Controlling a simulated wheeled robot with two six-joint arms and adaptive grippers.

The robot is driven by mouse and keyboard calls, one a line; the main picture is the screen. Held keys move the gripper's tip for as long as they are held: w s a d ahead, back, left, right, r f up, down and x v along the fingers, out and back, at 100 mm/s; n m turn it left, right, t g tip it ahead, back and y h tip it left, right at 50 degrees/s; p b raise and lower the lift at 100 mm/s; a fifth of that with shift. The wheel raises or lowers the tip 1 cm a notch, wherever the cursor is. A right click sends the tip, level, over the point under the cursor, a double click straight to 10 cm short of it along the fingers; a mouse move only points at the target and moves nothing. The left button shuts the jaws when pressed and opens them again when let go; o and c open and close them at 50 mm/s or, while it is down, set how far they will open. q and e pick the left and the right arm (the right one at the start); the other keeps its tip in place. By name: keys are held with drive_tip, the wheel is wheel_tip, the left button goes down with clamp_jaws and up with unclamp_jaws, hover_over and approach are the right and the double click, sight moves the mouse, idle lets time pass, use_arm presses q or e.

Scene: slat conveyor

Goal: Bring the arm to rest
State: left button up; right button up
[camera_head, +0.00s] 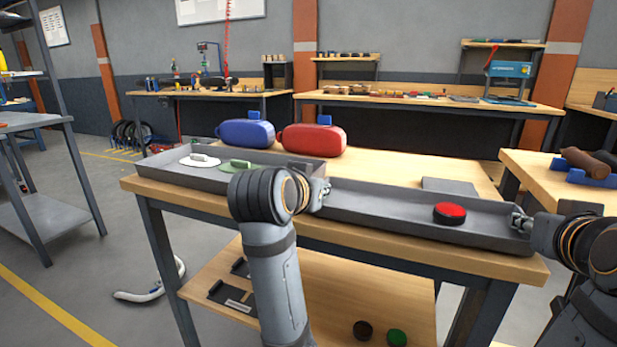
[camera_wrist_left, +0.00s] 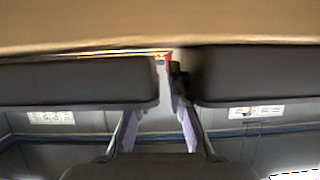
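My left arm rises in front of the table, and its gripper (camera_head: 319,193) is at the near edge of the grey trays, partly hidden by its own wrist. In the left wrist view its two fingers (camera_wrist_left: 158,130) stand apart with nothing visible between them. My right gripper (camera_head: 519,222) is at the right end of the long grey tray (camera_head: 385,212), small in view and partly hidden by the tray end; whether its fingers are apart does not show. A red-topped black disc (camera_head: 449,213) lies in that tray, left of the right gripper and apart from it.
A second grey tray (camera_head: 170,174) holds a white piece (camera_head: 199,161) and a green piece (camera_head: 240,166). A blue container (camera_head: 245,133) and a red container (camera_head: 312,140) stand behind it. Dark and green discs lie on the lower shelf (camera_head: 320,292). Another table (camera_head: 540,178) stands at right.

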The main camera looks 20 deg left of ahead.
use_arm(q)
drive_tip(key=shift+o, duration=1)
drive_tip(key=shift+d+f, duration=0.25)
drive_tip(key=shift+d, duration=0.15)
use_arm(e)
drive_tip(key=shift+o, duration=0.9)
drive_tip(key=shift+a+f, duration=0.25)
drive_tip(key=shift+a, duration=0.15)
use_arm(q)
drive_tip(key=shift+r, duration=0.1)
use_arm(e)
drive_tip(key=shift+r, duration=0.1)
